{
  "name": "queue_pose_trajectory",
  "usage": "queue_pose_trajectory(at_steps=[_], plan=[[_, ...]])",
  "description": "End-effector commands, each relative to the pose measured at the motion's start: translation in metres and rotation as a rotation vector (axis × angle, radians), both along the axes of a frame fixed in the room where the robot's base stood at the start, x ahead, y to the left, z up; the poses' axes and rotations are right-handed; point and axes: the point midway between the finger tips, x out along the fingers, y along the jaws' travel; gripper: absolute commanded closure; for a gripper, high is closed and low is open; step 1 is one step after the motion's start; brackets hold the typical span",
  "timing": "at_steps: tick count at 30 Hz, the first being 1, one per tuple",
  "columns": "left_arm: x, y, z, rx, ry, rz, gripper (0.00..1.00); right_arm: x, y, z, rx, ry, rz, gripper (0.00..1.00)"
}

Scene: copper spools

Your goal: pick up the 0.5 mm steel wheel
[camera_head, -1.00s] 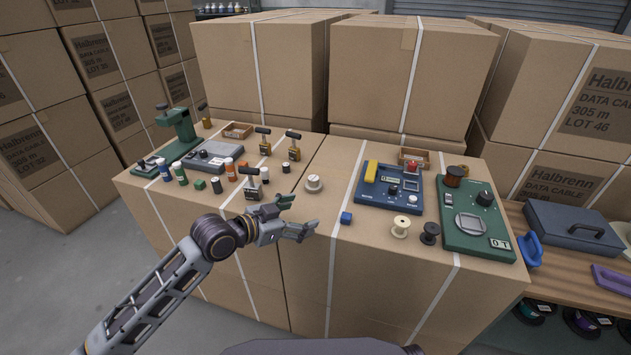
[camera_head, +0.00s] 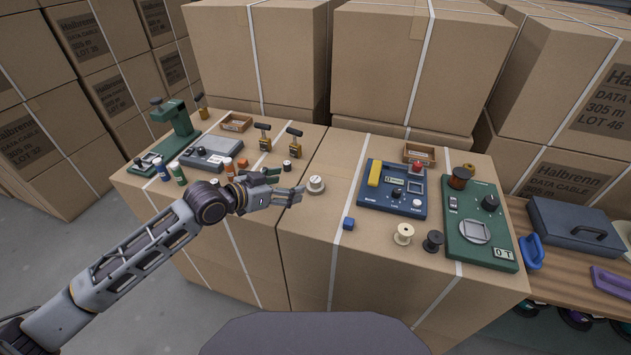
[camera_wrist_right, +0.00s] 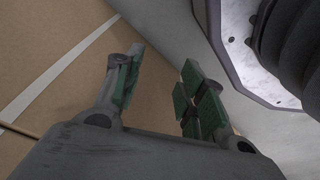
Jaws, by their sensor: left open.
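A small pale silver-white spool (camera_head: 316,186) stands on the carton top near the middle of the head view. It looks like the steel wheel, but no size label on it can be read. My left gripper (camera_head: 289,184) is open and empty. Its fingers point right, towards this spool, with the fingertips just left of it. I cannot tell their height above the carton. My right gripper (camera_wrist_right: 165,85) shows in the right wrist view with its green-padded fingers apart and nothing between them.
A cream spool (camera_head: 403,234), a black spool (camera_head: 433,241) and a blue cube (camera_head: 348,223) stand to the right. A blue device (camera_head: 392,188) and a green device (camera_head: 476,232) lie beyond. Bottles and clamps crowd the left. Tall cartons (camera_head: 415,75) close off the back.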

Motion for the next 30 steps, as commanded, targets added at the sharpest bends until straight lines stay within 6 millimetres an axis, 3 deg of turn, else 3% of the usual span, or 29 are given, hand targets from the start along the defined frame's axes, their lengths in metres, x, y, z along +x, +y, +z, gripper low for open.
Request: queue_pose_trajectory(at_steps=[16,30], plan=[[0.003,-0.003,-0.002,-0.001,0.001,0.002,0.20,0.000,0.001,0.001,0.000,0.001,0.003,0.60],[0.027,-0.028,-0.016,-0.001,0.000,0.000,0.20,0.007,0.006,0.012,0.005,0.008,0.004,0.60]])
